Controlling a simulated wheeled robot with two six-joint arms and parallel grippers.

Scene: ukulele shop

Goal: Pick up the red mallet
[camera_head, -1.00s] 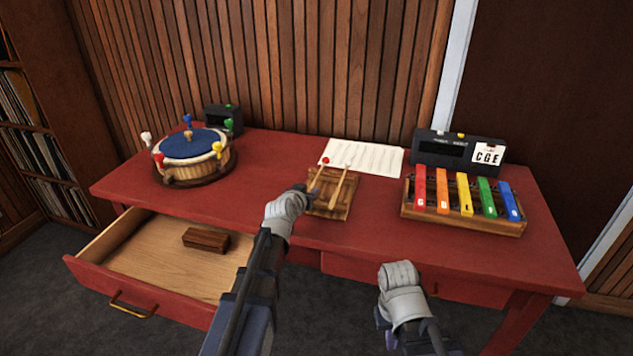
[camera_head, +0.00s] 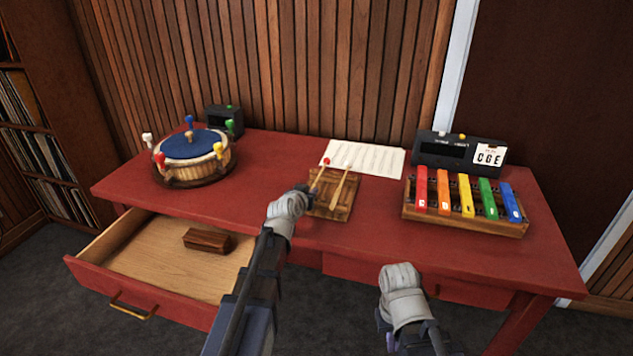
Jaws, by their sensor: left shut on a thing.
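The red mallet (camera_head: 326,163) has a small round red head and a thin wooden stick. It lies on a small wooden stand (camera_head: 334,212) in the middle of the red table. A second mallet (camera_head: 343,182) with a pale head lies beside it to the right. My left gripper (camera_head: 308,190) is at the left edge of the stand, shut on the red mallet's stick. The gripped part of the stick is mostly hidden. My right gripper (camera_head: 399,270) hangs in front of the table's front edge, away from the mallets; its fingertips are not clear.
A blue-topped drum (camera_head: 192,145) with coloured pegs stands at the left. A coloured-bar xylophone (camera_head: 464,199) and a dark box (camera_head: 459,149) stand at the right. White sheet music (camera_head: 363,158) lies behind the stand. An open drawer (camera_head: 145,285) juts out front left, holding a brown block (camera_head: 206,239).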

